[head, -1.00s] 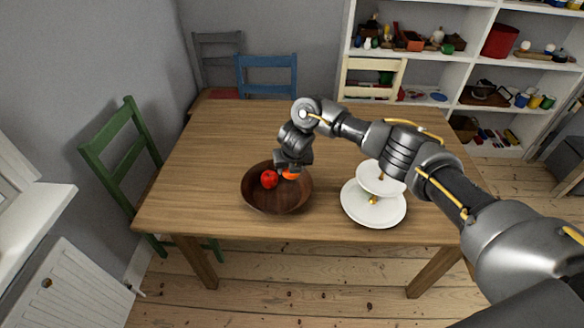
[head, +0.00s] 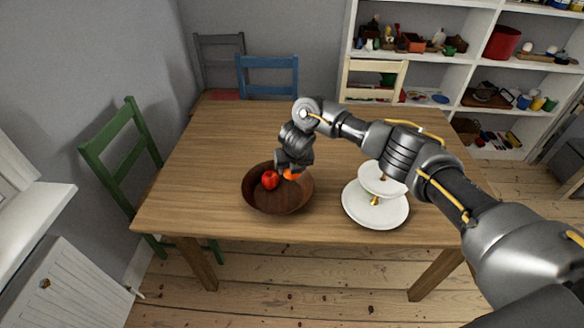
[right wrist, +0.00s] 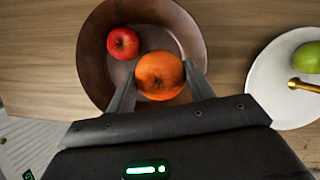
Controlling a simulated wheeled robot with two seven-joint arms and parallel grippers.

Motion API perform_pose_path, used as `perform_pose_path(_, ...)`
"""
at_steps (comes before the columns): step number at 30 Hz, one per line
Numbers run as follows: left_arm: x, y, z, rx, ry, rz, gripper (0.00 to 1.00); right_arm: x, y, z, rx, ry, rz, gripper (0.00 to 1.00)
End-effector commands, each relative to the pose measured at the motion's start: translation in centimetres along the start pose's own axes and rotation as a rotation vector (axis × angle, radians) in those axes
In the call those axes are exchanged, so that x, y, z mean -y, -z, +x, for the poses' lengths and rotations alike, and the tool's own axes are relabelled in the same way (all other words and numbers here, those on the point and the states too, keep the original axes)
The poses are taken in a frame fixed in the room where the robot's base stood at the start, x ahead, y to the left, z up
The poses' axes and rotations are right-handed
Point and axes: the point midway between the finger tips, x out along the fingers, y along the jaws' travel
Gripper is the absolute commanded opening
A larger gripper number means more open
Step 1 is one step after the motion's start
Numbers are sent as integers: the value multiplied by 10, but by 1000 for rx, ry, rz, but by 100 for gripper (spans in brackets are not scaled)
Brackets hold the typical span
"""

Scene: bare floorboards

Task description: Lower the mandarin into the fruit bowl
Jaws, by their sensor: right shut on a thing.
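The mandarin (right wrist: 160,76) is orange and sits between the two fingers of my right gripper (right wrist: 161,90), which is shut on it. In the head view the mandarin (head: 293,174) shows just under the right gripper (head: 291,168), at the bowl's back right side. The dark wooden fruit bowl (head: 277,204) stands on the table, and its rim shows around the mandarin in the right wrist view (right wrist: 92,60). I cannot tell whether the mandarin touches the bowl. A red apple (head: 270,180) lies in the bowl, left of the mandarin. My left gripper is not in view.
A white two-tier stand (head: 375,212) is right of the bowl, under my right arm; a green fruit (right wrist: 308,57) lies on it. The wooden table (head: 215,150) is clear at left and back. Chairs surround it, including a green one (head: 118,160).

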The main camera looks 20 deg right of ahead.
Motion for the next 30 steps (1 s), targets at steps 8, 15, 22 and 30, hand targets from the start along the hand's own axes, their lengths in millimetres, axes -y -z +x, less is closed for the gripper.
perform_pose_path(8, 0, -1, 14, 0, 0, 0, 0, 0, 7, 16, 0, 0, 0, 29)
perform_pose_path(15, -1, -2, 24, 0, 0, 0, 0, 0, 12, 28, 0, 0, 1, 29)
perform_pose_path(22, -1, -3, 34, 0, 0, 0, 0, 0, 16, 39, 0, 0, 1, 29)
perform_pose_path(30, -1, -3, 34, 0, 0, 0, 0, 0, 16, 39, 0, 0, 0, 29)
